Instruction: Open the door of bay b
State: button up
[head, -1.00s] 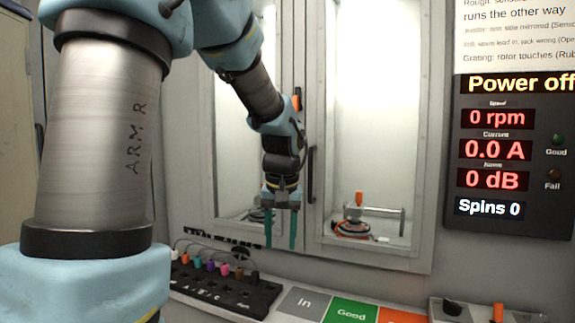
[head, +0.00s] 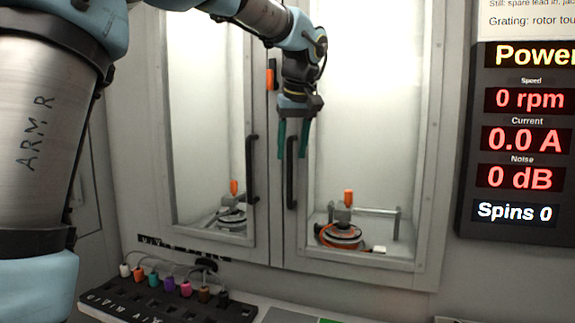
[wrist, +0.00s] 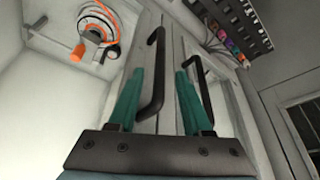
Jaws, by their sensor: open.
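Two glass-fronted bay doors stand side by side, both shut: the left door (head: 160,150) and the right door (head: 430,170). I see no letter that tells which is bay b. The right door's black upright handle (head: 291,172) is just below my gripper (head: 293,156). In the wrist view this handle (wrist: 153,75) shows between my two green fingers (wrist: 160,72), which are open and hold nothing. I cannot tell whether they touch it. The left door's handle (head: 252,172) is to the left; in the wrist view it (wrist: 204,85) lies beside the right finger.
Behind the right glass sits a motor with an orange cable (head: 340,235); another motor (head: 232,215) is behind the left. A black jack board (head: 165,300) with coloured plugs lies below. A display panel (head: 520,140) reading 0 rpm is at the right.

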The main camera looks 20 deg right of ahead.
aim_at(291, 159)
jog(key=shift+p+x, duration=0.3)
jog(key=shift+x, duration=2.15)
grip_shut()
